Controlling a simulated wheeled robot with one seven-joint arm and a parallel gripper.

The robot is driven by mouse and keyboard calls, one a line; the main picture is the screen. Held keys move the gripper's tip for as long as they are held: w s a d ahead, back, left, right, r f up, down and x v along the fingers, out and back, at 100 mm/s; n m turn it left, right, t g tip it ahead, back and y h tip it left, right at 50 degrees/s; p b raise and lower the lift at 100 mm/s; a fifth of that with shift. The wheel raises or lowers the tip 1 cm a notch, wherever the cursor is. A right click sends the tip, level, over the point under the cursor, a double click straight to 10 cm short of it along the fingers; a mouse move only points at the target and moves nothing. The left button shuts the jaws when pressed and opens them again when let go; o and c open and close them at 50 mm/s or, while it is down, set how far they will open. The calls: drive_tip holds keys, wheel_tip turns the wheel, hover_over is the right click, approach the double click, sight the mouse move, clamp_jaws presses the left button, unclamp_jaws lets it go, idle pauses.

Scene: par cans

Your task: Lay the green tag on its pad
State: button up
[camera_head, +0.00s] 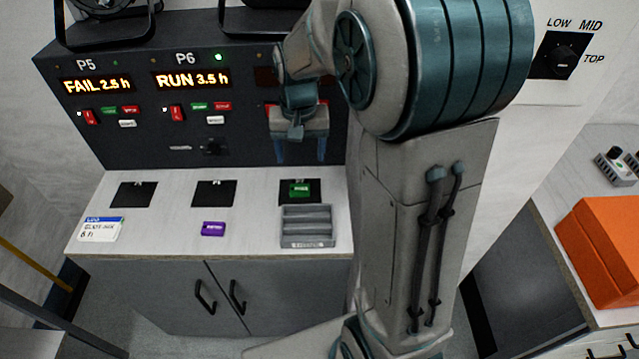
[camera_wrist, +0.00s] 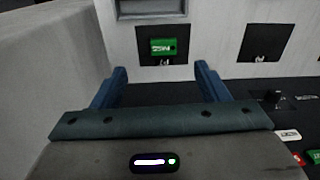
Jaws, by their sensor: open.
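The green tag (camera_head: 301,190) lies flat on the black pad (camera_head: 284,199) at the right end of the counter's row of pads. The wrist view shows the green tag (camera_wrist: 163,46) within the edges of this pad (camera_wrist: 144,32), with bare black around it. My gripper (camera_head: 301,157) is above and behind the tag in the head view. In the wrist view my gripper (camera_wrist: 160,72) has its blue fingers wide apart, with nothing between them. The fingers are apart from the tag.
Two bare black pads (camera_head: 213,194) (camera_head: 133,195) lie to the left. A purple tag (camera_head: 213,229), a white card (camera_head: 101,229) and a grey slotted tray (camera_head: 307,240) lie nearer the front edge. The dark panel (camera_head: 160,140) with displays rises behind. An orange box (camera_head: 605,245) stands right.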

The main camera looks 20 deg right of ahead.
drive_tip(key=s+r+n+t, duration=0.2)
drive_tip(key=s+r, duration=0.2)
drive_tip(key=s, duration=1.3)
drive_tip(key=shift+s+n, duration=0.25)
drive_tip(key=shift+n, duration=0.15)
